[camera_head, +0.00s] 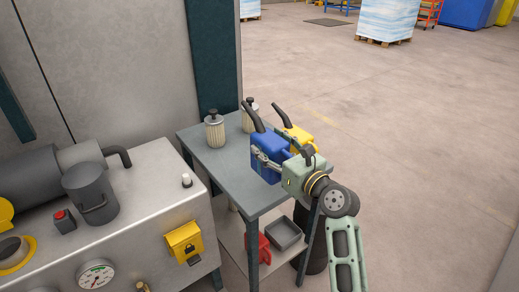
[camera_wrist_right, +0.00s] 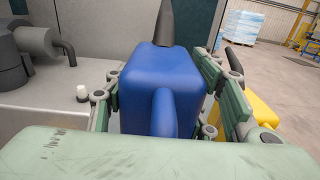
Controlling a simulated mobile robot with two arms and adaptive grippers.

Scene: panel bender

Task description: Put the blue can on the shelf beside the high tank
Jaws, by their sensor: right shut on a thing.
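The blue can (camera_head: 267,152) has a black spout and is at the shelf (camera_head: 205,158), a grey-topped stand right of the machine. It looks upright at the top's right side; I cannot tell whether its base touches the top. My right gripper (camera_head: 262,158) is shut on the blue can. In the right wrist view the blue can (camera_wrist_right: 160,85) sits between the fingers (camera_wrist_right: 162,100), handle toward the camera. The high tank cannot be surely told; a dark grey cylinder (camera_head: 90,192) stands on the machine to the left. My left gripper is not in view.
A yellow can (camera_head: 298,138) stands right behind the blue can. Two pale filters (camera_head: 214,132) (camera_head: 249,118) with black tops stand toward the back of the stand. Below are a grey tray (camera_head: 285,233) and a red item (camera_head: 264,248). The floor at right is open.

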